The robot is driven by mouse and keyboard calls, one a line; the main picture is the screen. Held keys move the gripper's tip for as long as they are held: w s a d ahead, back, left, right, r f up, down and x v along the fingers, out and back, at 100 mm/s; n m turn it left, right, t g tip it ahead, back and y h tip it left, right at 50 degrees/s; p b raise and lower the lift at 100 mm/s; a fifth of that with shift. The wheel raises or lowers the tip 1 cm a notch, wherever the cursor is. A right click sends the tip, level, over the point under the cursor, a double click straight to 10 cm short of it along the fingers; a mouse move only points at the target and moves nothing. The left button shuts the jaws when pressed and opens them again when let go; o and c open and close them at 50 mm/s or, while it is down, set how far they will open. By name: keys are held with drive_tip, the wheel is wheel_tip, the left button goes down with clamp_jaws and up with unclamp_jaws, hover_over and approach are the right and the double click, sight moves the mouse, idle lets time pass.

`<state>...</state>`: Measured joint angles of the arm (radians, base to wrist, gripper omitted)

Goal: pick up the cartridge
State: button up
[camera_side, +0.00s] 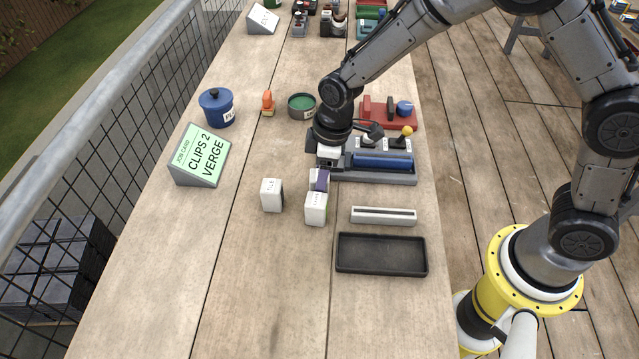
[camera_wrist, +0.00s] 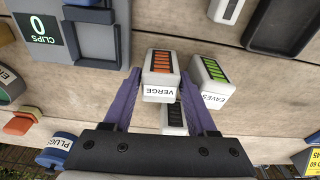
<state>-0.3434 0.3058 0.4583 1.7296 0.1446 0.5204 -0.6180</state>
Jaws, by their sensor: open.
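The verge cartridge (camera_wrist: 161,64), a white block with orange clips on top and a VERGE label, sits between the spread purple fingers of my gripper (camera_wrist: 160,80) in the wrist view. In the side view my gripper (camera_side: 320,176) is low over the bench, and its finger hides much of this cartridge. The eaves cartridge (camera_wrist: 211,78), with green clips, stands just right of the fingers in the wrist view; it appears as a white block (camera_side: 316,208) in the side view. A third cartridge (camera_side: 271,195) with dark clips stands apart, partly hidden in the wrist view.
The job card (camera_side: 202,157) reads CLIPS 2 VERGE. A grey station with a blue bar (camera_side: 383,162) stands right of my gripper. A slotted white block (camera_side: 384,215) and an empty black tray (camera_side: 381,254) lie nearer the front. A blue pot (camera_side: 217,107) stands behind left.

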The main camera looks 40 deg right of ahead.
drive_tip(key=shift+f, duration=0.4)
clamp_jaws()
drive_tip(key=shift+r, duration=0.2)
